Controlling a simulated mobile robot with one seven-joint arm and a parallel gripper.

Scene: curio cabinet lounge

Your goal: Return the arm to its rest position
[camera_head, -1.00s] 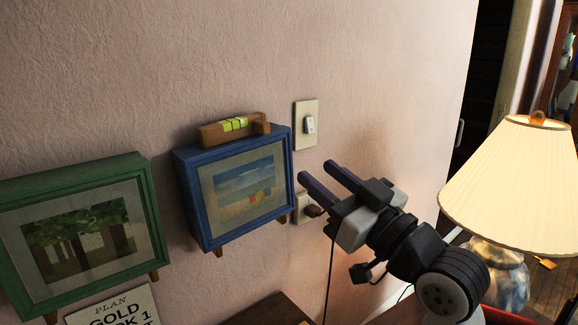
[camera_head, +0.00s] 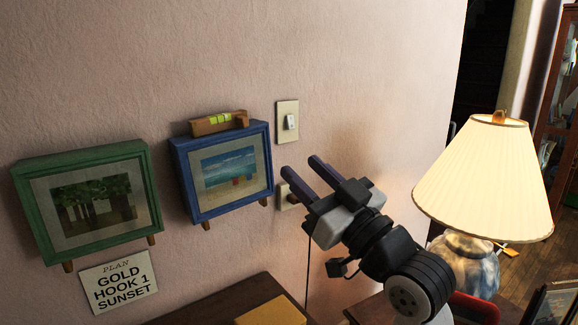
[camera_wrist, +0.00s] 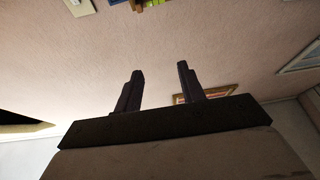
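My gripper (camera_head: 303,178) is in front of the wall, to the right of the blue-framed picture, in the head view. Its two dark fingers are spread apart with nothing between them. In the wrist view my gripper (camera_wrist: 158,85) also shows two separate fingers and an empty gap. The arm behind it reaches in from the lower right, beside the lamp.
A blue-framed beach picture (camera_head: 230,172) with a wooden level (camera_head: 219,122) on top and a green-framed tree picture (camera_head: 90,202) hang on the wall. A sign (camera_head: 119,284) is below. A lit lamp (camera_head: 484,180) stands close at right. A dark wooden surface (camera_head: 225,300) is below.

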